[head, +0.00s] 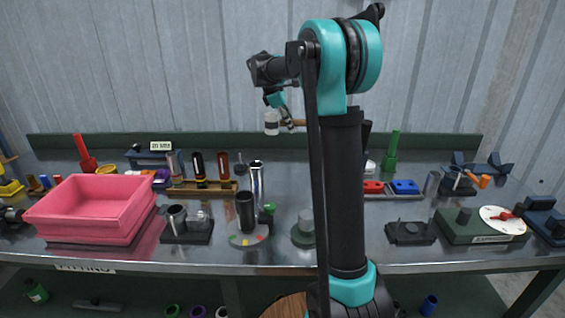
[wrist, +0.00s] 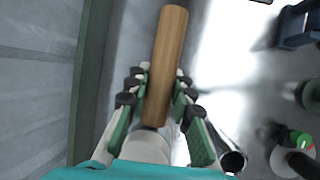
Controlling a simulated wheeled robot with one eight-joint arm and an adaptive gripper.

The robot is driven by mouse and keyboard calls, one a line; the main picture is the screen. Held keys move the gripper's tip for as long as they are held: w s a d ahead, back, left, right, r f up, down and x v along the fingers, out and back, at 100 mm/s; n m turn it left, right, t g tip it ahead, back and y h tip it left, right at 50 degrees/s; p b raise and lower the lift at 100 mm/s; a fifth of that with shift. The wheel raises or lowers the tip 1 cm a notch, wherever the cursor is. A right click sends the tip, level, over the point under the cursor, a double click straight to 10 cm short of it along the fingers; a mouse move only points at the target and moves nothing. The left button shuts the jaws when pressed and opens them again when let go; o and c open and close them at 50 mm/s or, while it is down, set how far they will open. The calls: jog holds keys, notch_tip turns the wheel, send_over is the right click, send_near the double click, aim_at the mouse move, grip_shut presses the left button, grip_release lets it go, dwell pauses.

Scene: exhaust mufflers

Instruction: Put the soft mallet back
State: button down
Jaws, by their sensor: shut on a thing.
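The soft mallet has a pale head (head: 271,123) and a wooden handle (head: 296,123). In the head view it is held up in the air above the back of the bench, its handle pointing right and running behind my arm. My gripper (head: 285,112) is shut on it. In the wrist view the wooden handle (wrist: 168,50) lies between the fingers of my gripper (wrist: 160,95), and the pale head (wrist: 147,147) shows at the bottom, partly cut off by my gripper. I cannot tell which fixture on the bench is the mallet's place.
A pink bin (head: 95,205) stands at the bench's left. Several cylinders stand in a wooden rack (head: 203,187) at the back. A turntable with a white dial (head: 503,219) and a dark blue cradle (head: 483,163) are at the right. My arm hides part of the middle.

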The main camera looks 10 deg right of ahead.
notch_tip(320, 180, down, 16)
jog(key=shift+r, duration=0.2)
jog(key=shift+f, duration=0.15)
jog(key=c, duration=1.3)
grip_release()
jog(key=v, duration=1.2)
